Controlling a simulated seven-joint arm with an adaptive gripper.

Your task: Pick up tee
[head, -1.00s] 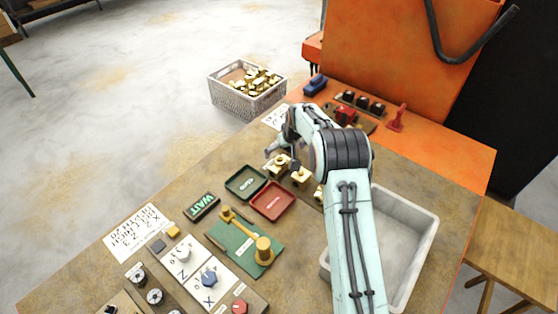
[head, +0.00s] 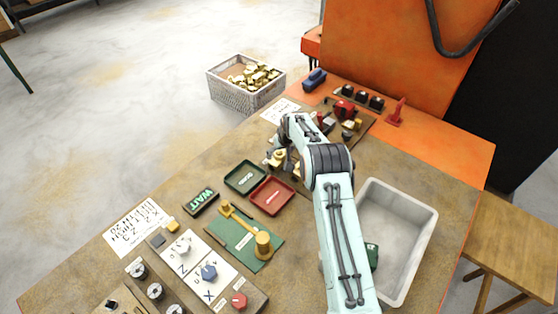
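A brass fitting (head: 276,158) stands on the table just beyond the red tray, at the left side of my arm's end; it may be a tee, but it is too small to tell. My gripper (head: 285,166) points down close beside it, largely hidden behind my own arm. I cannot tell whether its fingers are open or touch the fitting. Other brass pieces in that row are mostly hidden by the arm. More brass fittings (head: 254,74) fill a white basket (head: 239,97) on the far side.
A green tray (head: 245,178) and a red tray (head: 271,196) lie left of my arm. A brass gauge on a green mat (head: 240,245), a knob panel (head: 198,272) and a WAIT sign (head: 201,201) stand nearer. A grey bin (head: 412,235) stands right; a red-jawed fixture (head: 344,108) is behind.

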